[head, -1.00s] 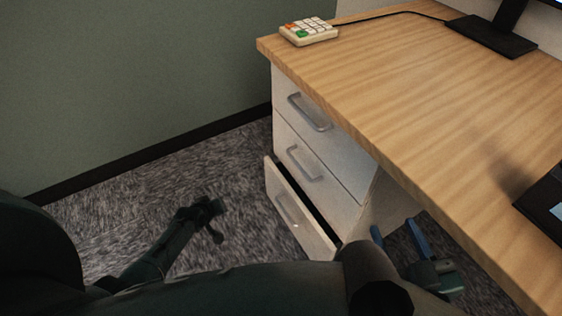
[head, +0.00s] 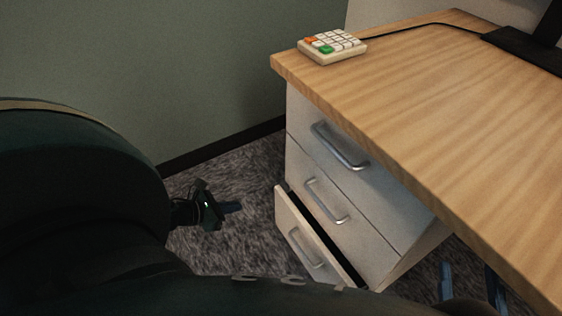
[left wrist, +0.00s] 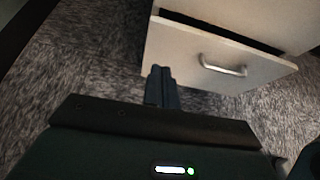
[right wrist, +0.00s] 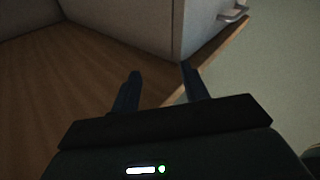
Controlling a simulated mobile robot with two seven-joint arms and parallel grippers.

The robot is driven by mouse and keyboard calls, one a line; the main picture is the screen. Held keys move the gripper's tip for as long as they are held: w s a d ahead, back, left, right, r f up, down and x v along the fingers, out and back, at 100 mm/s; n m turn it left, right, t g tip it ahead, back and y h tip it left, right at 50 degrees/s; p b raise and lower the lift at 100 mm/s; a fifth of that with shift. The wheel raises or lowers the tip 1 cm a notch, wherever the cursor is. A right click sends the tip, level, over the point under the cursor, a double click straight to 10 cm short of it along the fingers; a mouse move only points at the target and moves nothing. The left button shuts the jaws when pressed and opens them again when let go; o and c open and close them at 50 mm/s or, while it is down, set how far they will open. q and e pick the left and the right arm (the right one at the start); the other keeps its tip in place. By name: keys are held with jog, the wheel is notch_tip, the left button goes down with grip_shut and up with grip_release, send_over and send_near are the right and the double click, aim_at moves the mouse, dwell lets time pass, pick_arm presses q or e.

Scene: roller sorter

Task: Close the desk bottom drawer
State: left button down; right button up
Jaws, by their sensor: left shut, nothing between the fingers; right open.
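The desk's bottom drawer (head: 300,240) is pulled out a little, with a dark gap behind its white front. Its front and metal handle also show in the left wrist view (left wrist: 190,62). My left gripper (head: 236,207) is shut and empty, to the left of the drawer front in the head view. In the left wrist view its fingertips (left wrist: 161,72) appear just in front of the drawer's left part; I cannot tell whether they touch. My right gripper (head: 470,282) is open and empty, low at the right beside the desk; it also shows in the right wrist view (right wrist: 160,72).
The middle drawer (head: 322,205) and top drawer (head: 340,148) are closed, each with a metal handle. A keypad (head: 332,46) sits on the wooden desktop (head: 430,100). Carpet (head: 240,170) lies open between the drawers and the green wall (head: 150,70).

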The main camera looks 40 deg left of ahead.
pick_arm(q)
jog(key=r+b+x, duration=0.1)
jog(key=b+x, duration=0.2)
jog(key=x, duration=1)
jog(key=shift+w+d+r+b, duration=0.3)
jog(key=shift+w+d, duration=0.1)
jog(key=shift+w, duration=0.15)
pick_arm(e)
jog(key=shift+a+m+y, duration=0.3)
jog(key=shift+m, duration=0.1)
